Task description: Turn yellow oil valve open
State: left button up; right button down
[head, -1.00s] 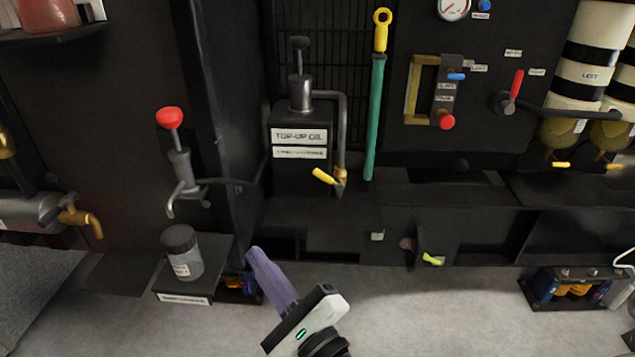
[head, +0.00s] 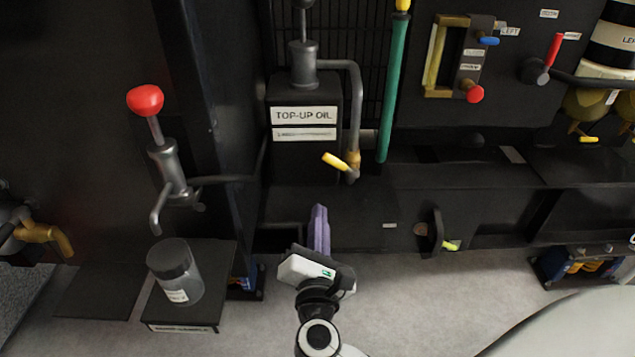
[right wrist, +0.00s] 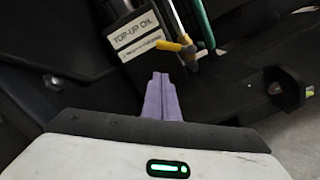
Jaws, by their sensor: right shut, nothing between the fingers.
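The yellow oil valve lever (head: 334,161) sits on the brass tap at the lower end of the pipe from the TOP-UP OIL tank (head: 304,115). The lever slants, its free end up and to the left. It also shows in the right wrist view (right wrist: 170,46), just beyond my fingertips. My right gripper (head: 319,208), with purple fingers, is shut and empty. In the head view it is below and slightly left of the lever, apart from it. The fingers also show in the right wrist view (right wrist: 160,76), pointing toward the valve. My left gripper is not in view.
A green-sleeved rod (head: 394,85) hangs right of the tank pipe. A low dark ledge (head: 380,205) runs behind my gripper. Grey floor is open in front.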

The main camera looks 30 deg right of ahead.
aim_at(341, 166)
jog(key=w+d+b, duration=0.1)
jog(key=w+d, duration=0.1)
jog(key=w, duration=0.1)
jog(key=w+d+f+b, duration=0.1)
jog(key=w, duration=0.2)
jog(key=w+d+f+b, duration=0.1)
jog(key=w+d, duration=0.1)
jog(key=w, duration=0.1)
jog(key=shift+w+d+f, duration=0.2)
jog(key=shift+d+f, duration=0.05)
jog(key=shift+d, duration=0.05)
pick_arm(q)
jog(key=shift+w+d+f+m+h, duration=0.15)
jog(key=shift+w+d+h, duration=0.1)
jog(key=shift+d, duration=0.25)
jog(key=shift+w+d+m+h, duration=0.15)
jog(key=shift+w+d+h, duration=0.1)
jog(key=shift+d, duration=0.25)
pick_arm(e)
jog(key=d+r, duration=0.2)
jog(key=r, duration=0.1)
jog(key=shift+s+d+r, duration=0.1)
jog(key=shift+s, duration=0.3)
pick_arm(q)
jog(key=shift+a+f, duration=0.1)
